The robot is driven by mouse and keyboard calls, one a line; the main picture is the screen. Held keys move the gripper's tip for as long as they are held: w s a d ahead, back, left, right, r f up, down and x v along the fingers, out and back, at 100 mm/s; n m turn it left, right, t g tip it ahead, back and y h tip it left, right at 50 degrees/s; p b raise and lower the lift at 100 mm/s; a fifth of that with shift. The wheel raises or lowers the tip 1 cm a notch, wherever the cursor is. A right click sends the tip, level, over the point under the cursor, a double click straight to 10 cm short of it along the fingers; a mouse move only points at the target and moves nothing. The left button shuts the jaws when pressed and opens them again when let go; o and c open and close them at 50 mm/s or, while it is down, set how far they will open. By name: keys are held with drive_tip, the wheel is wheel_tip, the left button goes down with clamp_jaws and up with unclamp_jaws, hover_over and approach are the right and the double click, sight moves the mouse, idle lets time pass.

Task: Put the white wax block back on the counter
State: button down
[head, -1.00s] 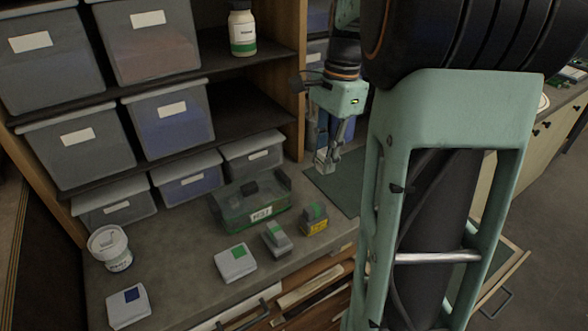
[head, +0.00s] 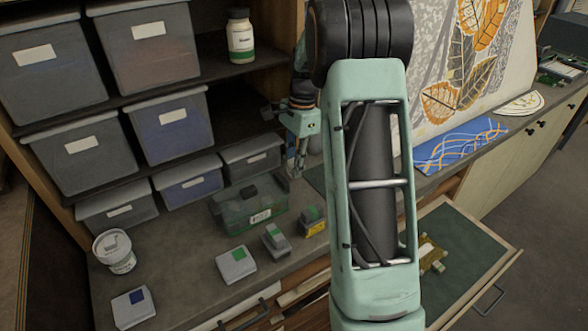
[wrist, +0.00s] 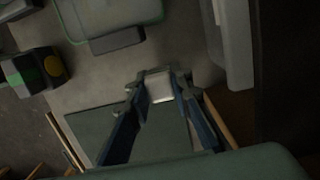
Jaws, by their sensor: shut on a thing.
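My gripper (head: 296,168) is shut on the white wax block (wrist: 160,88). In the wrist view the pale block sits between the two fingertips. In the head view it is a small pale shape at the fingertips, partly hidden by them. The gripper points down at the back of the counter (head: 185,262), just right of the green see-through box (head: 262,206). The dark green mat (wrist: 160,135) lies below and behind the fingers in the wrist view. I cannot tell whether the block touches the counter.
Lidded bins (head: 185,180) fill the shelves at left and behind. Grey blocks with coloured labels (head: 236,264) and a white tub (head: 115,251) stand on the counter. An open drawer (head: 470,245) holds a yellowish thing. Bare counter lies in front of the green box.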

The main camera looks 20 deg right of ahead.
drive_tip(key=shift+f, duration=1.05)
drive_tip(key=shift+s, duration=0.1)
drive_tip(key=shift+f, duration=0.2)
drive_tip(key=c, duration=1.7)
unclamp_jaws()
drive_tip(key=shift+c, duration=0.2)
drive_tip(key=r, duration=0.4)
drive_tip(key=d+r, duration=0.1)
drive_tip(key=r, duration=0.7)
drive_tip(key=shift+d+r, duration=0.2)
drive_tip(key=shift+d, duration=0.05)
drive_tip(key=shift+w+b, duration=0.2)
drive_tip(key=shift+b, duration=0.1)
